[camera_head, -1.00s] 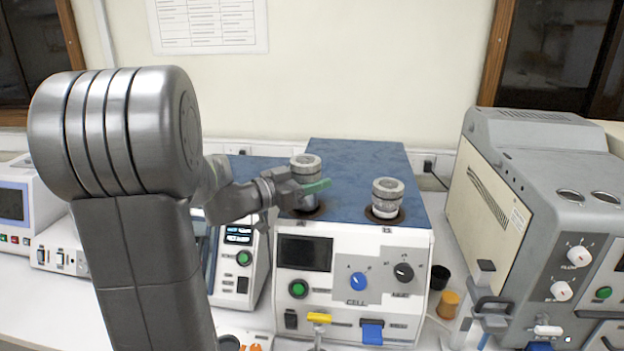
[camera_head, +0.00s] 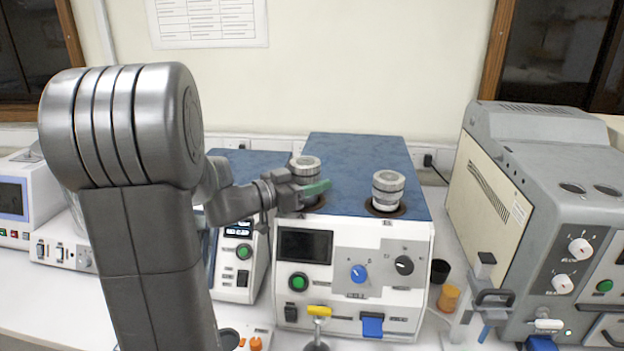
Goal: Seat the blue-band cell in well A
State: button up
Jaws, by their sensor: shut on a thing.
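My gripper (camera_head: 312,190) is shut on a metal cell (camera_head: 306,168) at the left well of the blue-topped tester (camera_head: 355,150). The cell stands upright, its ridged silver cap showing above the jaws. Its lower part is hidden by the jaws, so I cannot see a blue band or tell how deep it sits. The dark rim of the left well (camera_head: 316,205) shows just beneath the gripper. A second metal cell (camera_head: 388,188) stands upright in the right well (camera_head: 386,208), apart from my gripper. The well letters are too small to read surely.
The tester's front has a dark screen, a blue knob (camera_head: 358,273), a yellow lever (camera_head: 319,311) and a blue lever (camera_head: 372,326). A grey machine (camera_head: 545,190) stands at right. A black cup (camera_head: 440,272) and orange cup (camera_head: 449,297) stand between. The tester top's back is clear.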

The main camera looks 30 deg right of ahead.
jog(key=shift+f, duration=0.8)
jog(key=o, duration=1.3)
jog(key=shift+f, duration=0.1)
jog(key=shift+a+b, duration=0.1)
jog(key=shift+b, duration=0.2)
jog(key=a+b, duration=0.2)
jog(key=a, duration=1.1)
jog(key=shift+a, duration=0.35)
